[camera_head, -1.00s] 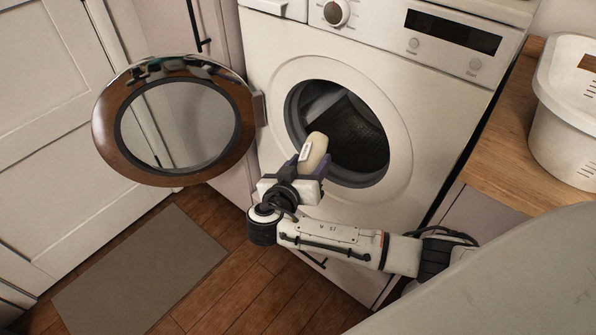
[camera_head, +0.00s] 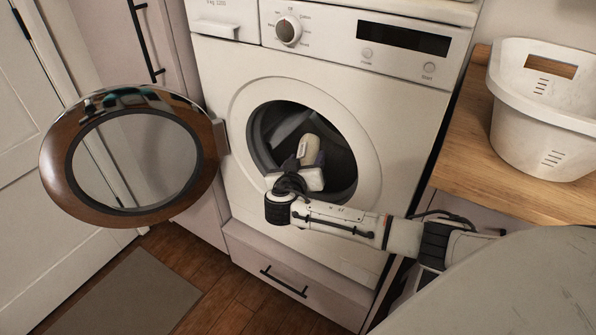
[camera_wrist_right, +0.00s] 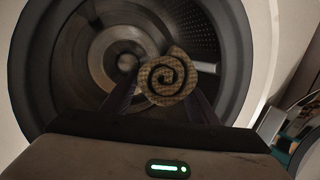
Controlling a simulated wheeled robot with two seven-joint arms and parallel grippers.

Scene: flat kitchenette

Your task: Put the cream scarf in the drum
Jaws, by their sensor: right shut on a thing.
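The cream scarf (camera_head: 308,149) is a rolled bundle with a small pale label, held in my right gripper (camera_head: 303,163). In the right wrist view the scarf (camera_wrist_right: 168,77) shows its spiral end between the two dark fingers of the gripper (camera_wrist_right: 160,95). The gripper is shut on it at the round opening of the washing machine. The drum (camera_head: 341,166) is dark, with a perforated wall; its inside (camera_wrist_right: 193,32) also shows beyond the scarf in the wrist view. My left gripper is out of view.
The round machine door (camera_head: 132,155) stands open to the left. The washing machine front (camera_head: 225,85) surrounds the opening. A white basket (camera_head: 540,130) stands on the wooden counter (camera_head: 480,185) at right. A grey mat (camera_head: 130,295) lies on the floor.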

